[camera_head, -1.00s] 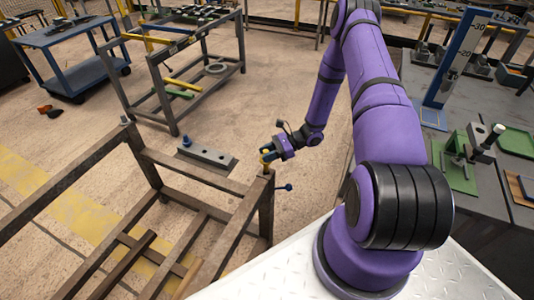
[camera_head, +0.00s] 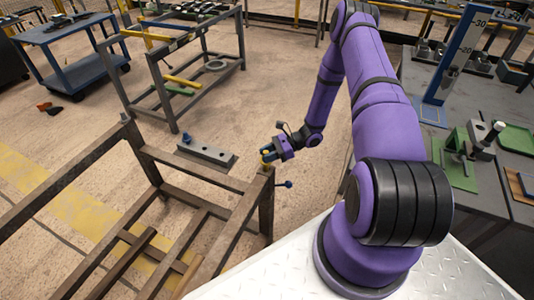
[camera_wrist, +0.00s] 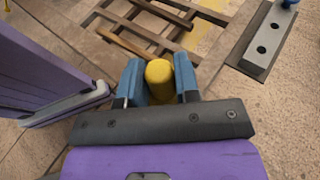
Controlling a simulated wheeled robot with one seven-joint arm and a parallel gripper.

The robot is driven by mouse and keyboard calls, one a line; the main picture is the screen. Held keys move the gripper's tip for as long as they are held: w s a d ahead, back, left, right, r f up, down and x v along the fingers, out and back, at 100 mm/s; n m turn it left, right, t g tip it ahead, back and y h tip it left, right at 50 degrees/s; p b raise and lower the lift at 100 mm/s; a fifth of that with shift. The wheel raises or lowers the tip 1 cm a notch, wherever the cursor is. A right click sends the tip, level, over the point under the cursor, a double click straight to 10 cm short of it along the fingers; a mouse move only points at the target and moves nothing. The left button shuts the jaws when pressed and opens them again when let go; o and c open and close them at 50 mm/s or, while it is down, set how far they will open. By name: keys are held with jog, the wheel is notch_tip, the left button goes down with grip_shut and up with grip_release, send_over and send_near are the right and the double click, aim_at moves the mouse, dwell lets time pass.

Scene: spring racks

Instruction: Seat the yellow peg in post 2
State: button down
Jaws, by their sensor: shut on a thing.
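My gripper (camera_head: 266,158) is shut on the yellow peg (camera_wrist: 159,76), which shows between its two blue fingers in the wrist view. In the head view the peg (camera_head: 266,165) is a small yellow spot just above the top of the near corner post (camera_head: 266,196) of a brown metal rack (camera_head: 228,236). I cannot tell if the peg touches the post or is in it. Its lower end is hidden. No post number is readable, so I cannot tell which is post 2.
A pin with a blue knob (camera_head: 288,184) sticks out beside the corner post. A grey bar with holes (camera_head: 210,153) lies behind the rack, a blue knob (camera_head: 187,138) at its end. A second grey rack (camera_head: 170,88) stands farther back. A workbench (camera_head: 420,75) is at right.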

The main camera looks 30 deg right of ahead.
jog(key=shift+f, duration=2.4)
jog(key=c, duration=0.8)
grip_release()
jog(key=shift+d, duration=0.1)
jog(key=v, duration=1)
jog(key=shift+s+d+r, duration=0.1)
jog(key=shift+s+d, duration=0.05)
jog(key=shift+d, duration=0.1)
